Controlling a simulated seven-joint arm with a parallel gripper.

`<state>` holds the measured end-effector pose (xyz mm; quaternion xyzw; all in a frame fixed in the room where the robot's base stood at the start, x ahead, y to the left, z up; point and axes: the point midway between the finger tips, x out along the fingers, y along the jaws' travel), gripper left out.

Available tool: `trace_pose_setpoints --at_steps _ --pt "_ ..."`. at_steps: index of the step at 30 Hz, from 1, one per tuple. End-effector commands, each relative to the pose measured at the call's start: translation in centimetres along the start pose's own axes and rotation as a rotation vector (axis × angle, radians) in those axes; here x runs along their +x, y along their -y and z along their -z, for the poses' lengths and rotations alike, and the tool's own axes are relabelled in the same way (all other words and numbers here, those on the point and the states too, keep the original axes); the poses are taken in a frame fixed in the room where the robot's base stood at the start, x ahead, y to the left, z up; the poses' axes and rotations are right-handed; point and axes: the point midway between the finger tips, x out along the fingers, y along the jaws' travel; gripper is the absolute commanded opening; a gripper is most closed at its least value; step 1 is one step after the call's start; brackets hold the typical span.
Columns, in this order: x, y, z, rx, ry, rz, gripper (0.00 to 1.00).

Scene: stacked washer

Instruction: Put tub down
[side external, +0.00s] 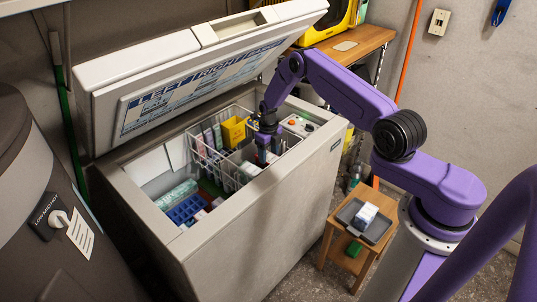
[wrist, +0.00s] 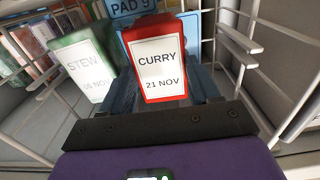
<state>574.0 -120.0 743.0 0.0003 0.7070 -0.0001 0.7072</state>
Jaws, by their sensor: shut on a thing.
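A red tub (wrist: 160,62) with a white label reading CURRY 21 NOV fills the middle of the wrist view. My gripper (side external: 263,150) reaches down into the white wire basket (side external: 233,183) in the open chest freezer (side external: 262,215). Its blue-grey fingers are shut on the red tub, one on each side. In the side view I cannot make out the tub clearly; the gripper and basket wires cover that spot. A green tub (wrist: 84,66) labelled STEW 06 NOV leans just left of the red tub. The red tub's underside is hidden.
The raised freezer lid (side external: 200,75) stands behind my arm. A yellow container (side external: 233,130) is also in the basket. A blue tray (side external: 187,209) lies on the freezer's left side. A small wooden table (side external: 345,255) at front right holds a grey tray (side external: 378,230).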

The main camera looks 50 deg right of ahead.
Motion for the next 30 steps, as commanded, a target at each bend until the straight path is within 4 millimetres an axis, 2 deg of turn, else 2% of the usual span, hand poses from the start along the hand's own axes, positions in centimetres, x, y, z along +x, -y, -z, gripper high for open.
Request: trace_pose_setpoints --at_steps 14,15,16,17,26,30 --pt "0.8 0.0 -0.1 0.000 0.002 0.000 0.00" --pt "0.8 0.0 0.0 0.000 0.001 0.000 0.74" --pt "0.8 0.0 0.0 0.000 0.001 0.000 0.84" --pt "0.8 0.0 0.0 0.000 0.001 0.000 0.87" --pt "0.7 0.0 0.0 0.000 0.001 0.000 0.87" --pt "-0.2 0.0 -0.1 0.000 0.002 0.000 0.87"
